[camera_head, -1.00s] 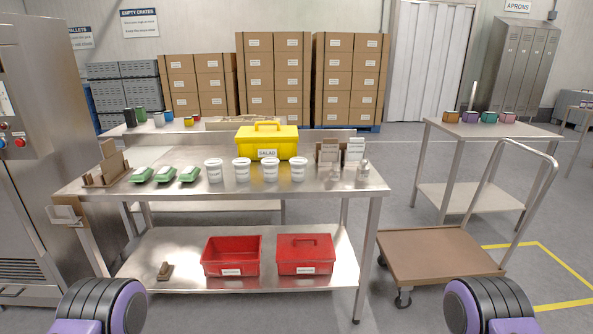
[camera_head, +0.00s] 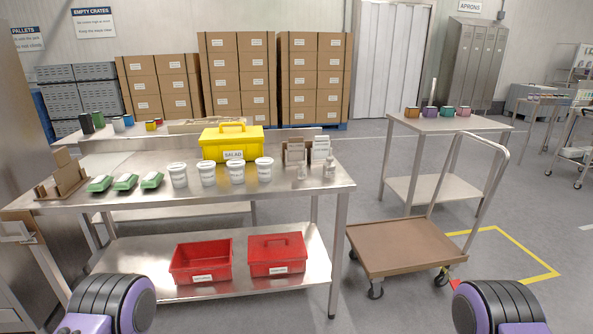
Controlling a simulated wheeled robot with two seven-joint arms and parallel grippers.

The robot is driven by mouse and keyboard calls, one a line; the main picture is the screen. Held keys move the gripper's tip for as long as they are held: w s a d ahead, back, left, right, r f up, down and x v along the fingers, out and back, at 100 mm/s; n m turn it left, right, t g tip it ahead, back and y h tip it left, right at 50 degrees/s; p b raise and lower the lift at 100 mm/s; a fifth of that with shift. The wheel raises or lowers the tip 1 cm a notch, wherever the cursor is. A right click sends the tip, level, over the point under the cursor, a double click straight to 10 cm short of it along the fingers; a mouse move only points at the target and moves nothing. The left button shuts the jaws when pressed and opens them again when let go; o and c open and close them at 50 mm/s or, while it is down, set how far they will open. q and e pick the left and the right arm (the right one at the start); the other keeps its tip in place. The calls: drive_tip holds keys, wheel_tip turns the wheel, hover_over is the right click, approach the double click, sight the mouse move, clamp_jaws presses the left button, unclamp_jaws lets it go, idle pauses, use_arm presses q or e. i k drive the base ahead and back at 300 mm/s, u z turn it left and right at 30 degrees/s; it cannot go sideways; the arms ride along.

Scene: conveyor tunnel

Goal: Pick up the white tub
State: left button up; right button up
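Several white tubs with lids stand upright in a row on the steel table (camera_head: 318,186). They are a left tub (camera_head: 178,175), a second (camera_head: 207,174), a third (camera_head: 236,172) and a right tub (camera_head: 264,169). They stand in front of the yellow box labelled SALAD (camera_head: 225,146). Neither gripper is in view. Only black and purple parts of my arms show at the bottom left and bottom right, well short of the tubs.
Green cartons (camera_head: 125,181) sit left of the tubs, and small clear bottles (camera_head: 329,168) stand to the right. Red bins (camera_head: 202,262) are on the lower shelf. A brown-decked trolley (camera_head: 405,247) stands right of the table.

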sight(264, 165)
drive_tip(key=z, duration=1.4)
drive_tip(key=i, duration=2.9)
drive_tip(key=u, duration=3.4)
